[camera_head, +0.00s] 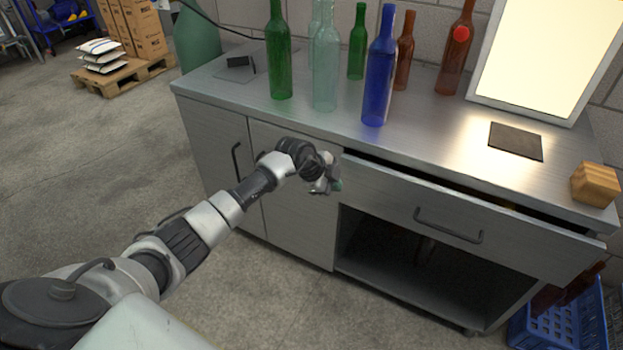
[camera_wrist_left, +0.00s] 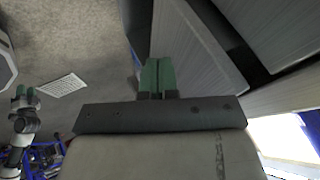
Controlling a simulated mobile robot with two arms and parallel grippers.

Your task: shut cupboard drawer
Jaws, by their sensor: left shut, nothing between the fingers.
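The cupboard drawer (camera_head: 440,218) is the wide front under the right part of the worktop. It stands partly open, with a dark gap along its top edge, and has a dark bar handle (camera_head: 447,228). My left gripper (camera_head: 337,185) is near the drawer's left end, in front of the cupboard. In the left wrist view its green fingertips (camera_wrist_left: 158,75) are together, with nothing between them, beside a grey panel edge (camera_wrist_left: 200,60). I cannot tell whether the fingers touch the drawer. My right gripper does not show in the head view.
On the metal worktop (camera_head: 300,125) stand several glass bottles, a blue one (camera_head: 379,70) near the front. A lit panel (camera_head: 545,50), a dark pad (camera_head: 516,141) and a wooden block (camera_head: 595,184) are at the right. A blue crate (camera_head: 560,322) stands on the floor at lower right.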

